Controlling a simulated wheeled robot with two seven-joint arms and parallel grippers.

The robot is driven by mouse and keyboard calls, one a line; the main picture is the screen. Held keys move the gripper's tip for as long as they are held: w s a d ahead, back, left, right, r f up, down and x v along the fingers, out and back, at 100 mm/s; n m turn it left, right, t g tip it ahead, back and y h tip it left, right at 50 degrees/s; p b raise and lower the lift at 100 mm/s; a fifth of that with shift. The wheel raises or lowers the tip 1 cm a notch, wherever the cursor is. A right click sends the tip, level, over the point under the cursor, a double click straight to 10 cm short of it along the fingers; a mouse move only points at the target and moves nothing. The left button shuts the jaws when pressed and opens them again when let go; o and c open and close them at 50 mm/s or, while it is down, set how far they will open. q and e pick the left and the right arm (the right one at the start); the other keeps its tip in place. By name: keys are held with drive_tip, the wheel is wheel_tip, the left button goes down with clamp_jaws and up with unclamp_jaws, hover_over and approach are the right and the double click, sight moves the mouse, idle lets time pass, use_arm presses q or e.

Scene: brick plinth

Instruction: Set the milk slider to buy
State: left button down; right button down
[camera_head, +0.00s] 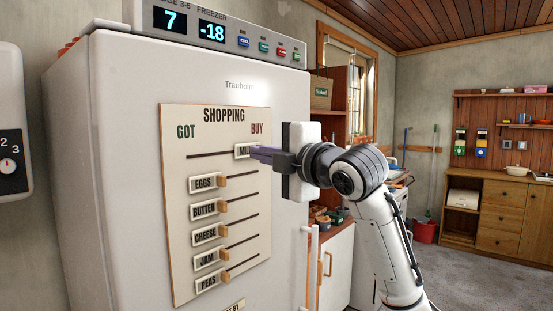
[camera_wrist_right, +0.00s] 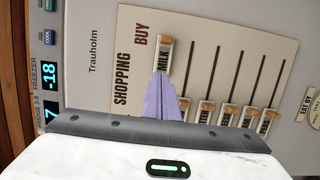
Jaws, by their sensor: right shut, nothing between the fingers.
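The shopping board (camera_head: 178,230) is on the fridge front, with GOT at left and BUY at right. The milk slider (camera_head: 242,151) is at the right of its slot, under BUY. The bare slot shows to its left. It also shows in the right wrist view (camera_wrist_right: 163,55), far up from the row of other sliders. My right gripper (camera_head: 254,152) is shut and empty, its purple fingertips at the milk label and covering its right part. In the wrist view the fingertips (camera_wrist_right: 165,82) end close at the label; I cannot tell whether they touch. My left gripper is not in view.
The eggs (camera_head: 203,183), butter (camera_head: 203,210), cheese (camera_head: 205,235), jam (camera_head: 206,259) and peas (camera_head: 207,281) sliders sit at the left, GOT side. The fridge control panel (camera_head: 215,32) is above. A fridge handle (camera_head: 309,265) stands out at lower right.

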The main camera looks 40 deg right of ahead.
drive_tip(key=s, duration=0.4)
drive_tip(key=s+a+b, duration=0.1)
drive_tip(key=s, duration=0.1)
drive_tip(key=shift+f, duration=0.1)
idle(0.3)
